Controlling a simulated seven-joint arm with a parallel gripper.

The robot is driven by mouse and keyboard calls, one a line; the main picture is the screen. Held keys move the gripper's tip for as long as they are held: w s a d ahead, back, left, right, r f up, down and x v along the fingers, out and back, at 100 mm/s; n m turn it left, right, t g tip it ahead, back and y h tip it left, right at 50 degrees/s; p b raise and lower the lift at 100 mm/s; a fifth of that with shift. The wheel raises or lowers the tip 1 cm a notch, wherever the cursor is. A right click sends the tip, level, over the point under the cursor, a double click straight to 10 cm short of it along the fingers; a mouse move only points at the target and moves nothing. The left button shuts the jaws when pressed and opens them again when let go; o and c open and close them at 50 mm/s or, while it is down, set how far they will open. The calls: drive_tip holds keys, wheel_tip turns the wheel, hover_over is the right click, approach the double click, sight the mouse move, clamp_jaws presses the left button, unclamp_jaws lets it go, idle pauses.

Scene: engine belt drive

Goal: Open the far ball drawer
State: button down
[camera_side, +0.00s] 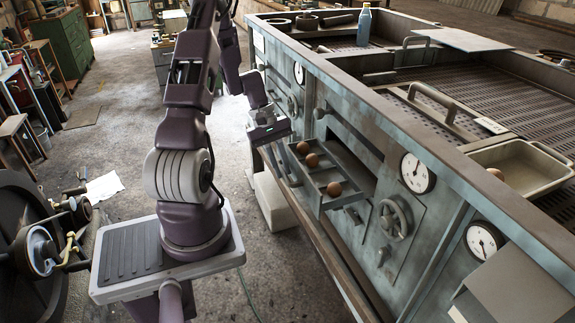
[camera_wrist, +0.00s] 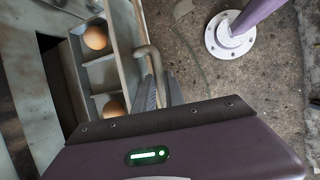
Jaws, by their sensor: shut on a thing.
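The ball drawer (camera_side: 322,178) stands pulled out from the front of the grey-green machine, with a dark opening behind it. It is divided into compartments and holds brown balls, one of them near its right end (camera_side: 334,188). In the wrist view the drawer (camera_wrist: 124,50) shows two balls, an upper one (camera_wrist: 95,37) and a lower one (camera_wrist: 113,109), and a bar handle (camera_wrist: 152,56) on its outer side. My gripper (camera_wrist: 160,92) has its fingers around this handle and is shut on it. In the side view my gripper (camera_side: 270,131) is at the drawer's far left end; its fingertips are hidden there.
The machine front carries gauges (camera_side: 417,173) and handwheels (camera_side: 394,217) beside the drawer. A pale block (camera_side: 272,203) stands on the floor below. The machine top holds a blue bottle (camera_side: 364,25) and a tray (camera_side: 515,168).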

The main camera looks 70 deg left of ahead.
drive_tip(key=c, duration=1.4)
unclamp_jaws()
drive_tip(key=v, duration=0.7)
drive_tip(key=shift+r, duration=0.1)
